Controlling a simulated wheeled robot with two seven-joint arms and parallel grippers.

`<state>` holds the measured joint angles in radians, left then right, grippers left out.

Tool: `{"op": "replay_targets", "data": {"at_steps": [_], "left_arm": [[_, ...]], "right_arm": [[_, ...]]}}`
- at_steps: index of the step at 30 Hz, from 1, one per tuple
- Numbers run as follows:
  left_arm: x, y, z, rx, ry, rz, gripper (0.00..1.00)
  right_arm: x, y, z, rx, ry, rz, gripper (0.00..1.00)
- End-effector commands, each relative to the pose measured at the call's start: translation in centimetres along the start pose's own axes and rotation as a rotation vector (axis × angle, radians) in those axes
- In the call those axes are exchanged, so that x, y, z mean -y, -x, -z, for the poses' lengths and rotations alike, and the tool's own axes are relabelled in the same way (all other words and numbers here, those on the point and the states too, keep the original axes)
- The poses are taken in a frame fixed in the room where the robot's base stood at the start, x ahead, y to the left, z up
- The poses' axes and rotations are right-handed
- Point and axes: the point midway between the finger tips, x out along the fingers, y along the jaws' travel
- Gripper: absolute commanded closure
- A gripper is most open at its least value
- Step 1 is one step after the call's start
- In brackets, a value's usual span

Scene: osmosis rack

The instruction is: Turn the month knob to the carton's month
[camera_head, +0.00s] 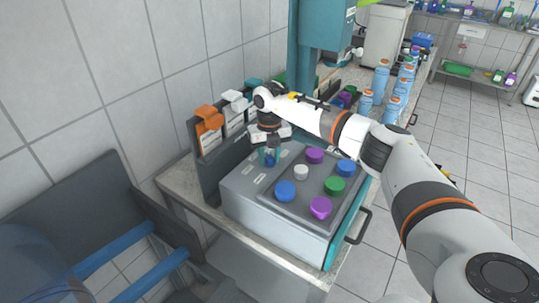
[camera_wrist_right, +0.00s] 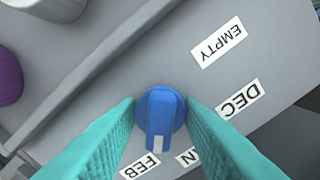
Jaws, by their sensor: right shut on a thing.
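The month knob (camera_wrist_right: 160,108) is blue with a white pointer mark. In the right wrist view the mark points down the picture, between the FEB label (camera_wrist_right: 140,167) and a partly hidden label ending in N (camera_wrist_right: 188,157). A DEC label (camera_wrist_right: 239,99) lies further right and an EMPTY label (camera_wrist_right: 219,42) above it. My right gripper (camera_head: 268,156) is shut on the knob, with a teal finger on each side. In the head view it reaches down to the top of the grey box (camera_head: 242,187). I cannot make out the carton's month. My left gripper is not in view.
A dark panel (camera_head: 283,190) on the box carries several purple, blue, green and white caps beside my right gripper. Blue-and-white bottles (camera_head: 381,78) stand behind my right arm.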

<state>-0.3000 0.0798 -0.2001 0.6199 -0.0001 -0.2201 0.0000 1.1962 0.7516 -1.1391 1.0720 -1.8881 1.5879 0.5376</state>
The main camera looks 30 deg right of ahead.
Motion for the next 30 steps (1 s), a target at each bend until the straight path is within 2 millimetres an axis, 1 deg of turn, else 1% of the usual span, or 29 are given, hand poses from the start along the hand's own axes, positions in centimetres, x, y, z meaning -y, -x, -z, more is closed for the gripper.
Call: {"op": "replay_targets", "data": {"at_steps": [1, 9, 23, 24, 26, 27, 30], "left_arm": [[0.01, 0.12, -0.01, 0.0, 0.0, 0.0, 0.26], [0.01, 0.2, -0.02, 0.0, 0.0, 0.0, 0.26], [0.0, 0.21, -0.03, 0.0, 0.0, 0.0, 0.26], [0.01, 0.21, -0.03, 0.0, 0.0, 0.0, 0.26], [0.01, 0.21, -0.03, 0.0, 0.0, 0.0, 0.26], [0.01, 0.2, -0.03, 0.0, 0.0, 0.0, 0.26], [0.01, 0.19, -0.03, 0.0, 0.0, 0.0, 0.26]], "right_arm": [[-0.04, 0.52, 0.3, -0.012, -0.023, 0.004, 0.88], [-0.05, 0.53, 0.33, -0.013, -0.095, 0.004, 0.88], [-0.06, 0.57, 0.37, -0.015, -0.106, 0.005, 0.88], [-0.05, 0.58, 0.37, -0.015, -0.106, 0.005, 0.61], [-0.05, 0.53, 0.33, -0.013, -0.105, 0.005, 0.51], [-0.05, 0.46, 0.29, -0.012, -0.105, 0.004, 0.44], [-0.03, 0.34, 0.22, -0.009, -0.104, 0.003, 0.44]]}}
